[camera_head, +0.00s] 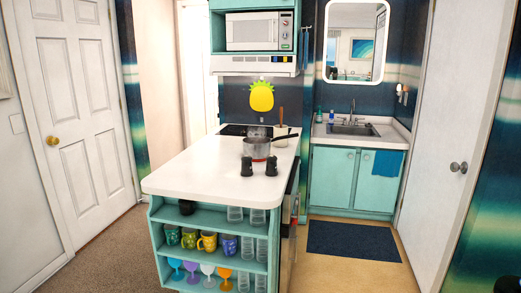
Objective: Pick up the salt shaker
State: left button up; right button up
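Two small dark shakers stand upright side by side on the white counter (205,172), near its right side. One is the left dark shaker (246,167), the other the right dark shaker (272,166). They look alike at this size, and I cannot tell which one holds salt. Neither of my grippers shows in the head view.
A metal pot (257,148) stands just behind the shakers. The counter's front and left are clear. Shelves below hold mugs (207,242), glasses and coloured goblets (208,270). A dark mat (352,240) lies on the floor before the sink cabinet (352,180).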

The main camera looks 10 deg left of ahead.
aim_at(246, 161)
jog(key=i+u, duration=0.15)
jog(key=i, duration=0.35)
jog(key=i+l+u, duration=0.1)
jog(key=i, duration=0.4)
jog(key=i+l+u, duration=0.15)
jog(key=i, duration=0.3)
jog(key=i+l+u, duration=0.1)
jog(key=i+l, duration=0.2)
jog(key=i, duration=0.2)
jog(key=i+l+u, duration=0.15)
jog(key=i, duration=0.3)
jog(key=l, duration=0.1)
